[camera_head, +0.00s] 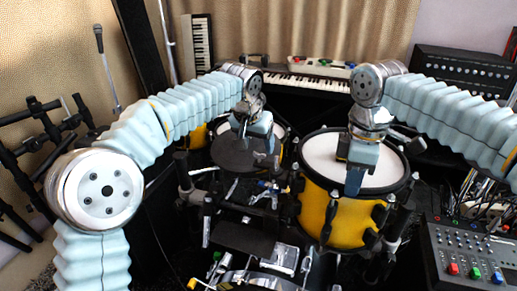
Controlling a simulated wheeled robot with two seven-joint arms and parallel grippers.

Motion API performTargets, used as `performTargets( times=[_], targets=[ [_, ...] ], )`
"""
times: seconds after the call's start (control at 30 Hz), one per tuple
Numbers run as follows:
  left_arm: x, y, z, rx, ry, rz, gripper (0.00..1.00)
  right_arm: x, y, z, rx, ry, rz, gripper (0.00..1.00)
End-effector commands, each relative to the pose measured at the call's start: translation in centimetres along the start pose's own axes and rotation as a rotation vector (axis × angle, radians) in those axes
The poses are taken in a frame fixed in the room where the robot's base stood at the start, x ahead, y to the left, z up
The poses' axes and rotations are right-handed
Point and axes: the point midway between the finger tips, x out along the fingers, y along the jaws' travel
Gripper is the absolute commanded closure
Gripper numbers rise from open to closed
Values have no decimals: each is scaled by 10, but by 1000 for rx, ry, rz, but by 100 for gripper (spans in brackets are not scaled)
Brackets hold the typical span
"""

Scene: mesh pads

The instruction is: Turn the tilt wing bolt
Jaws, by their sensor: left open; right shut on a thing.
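My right gripper (353,184) points down in front of the white mesh pad (323,152) of a yellow drum, close to its near rim. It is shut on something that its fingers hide. My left gripper (268,144) is open and points down by the right side of a dark round pad (232,156). I cannot pick out the tilt wing bolt; it is hidden or too small to tell among the stand hardware (268,190) between the drums.
A mixer with coloured buttons (473,254) is at the lower right. Drum stand rods and clamps crowd the lower middle. A keyboard (300,80) and a black amplifier (465,72) stand behind. A microphone stand (108,70) is at the left. Little free room shows between the drums.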

Motion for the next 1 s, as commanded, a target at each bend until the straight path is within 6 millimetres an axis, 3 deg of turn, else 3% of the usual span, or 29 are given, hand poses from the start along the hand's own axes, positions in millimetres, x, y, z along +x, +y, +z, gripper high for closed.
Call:
performTargets(
  times=[0.2,0.53,0.9,1.0],
  targets=[
    [27,0,0,0,-1,1,34,0,0,0,0,-1,-2,100],
    [32,0,0,0,0,0,34,0,0,0,0,-1,-2,100],
    [32,0,0,0,1,0,89,0,0,0,1,-1,-1,100],
    [32,0,0,2,1,1,90,0,0,0,1,-1,-2,100]
  ],
)
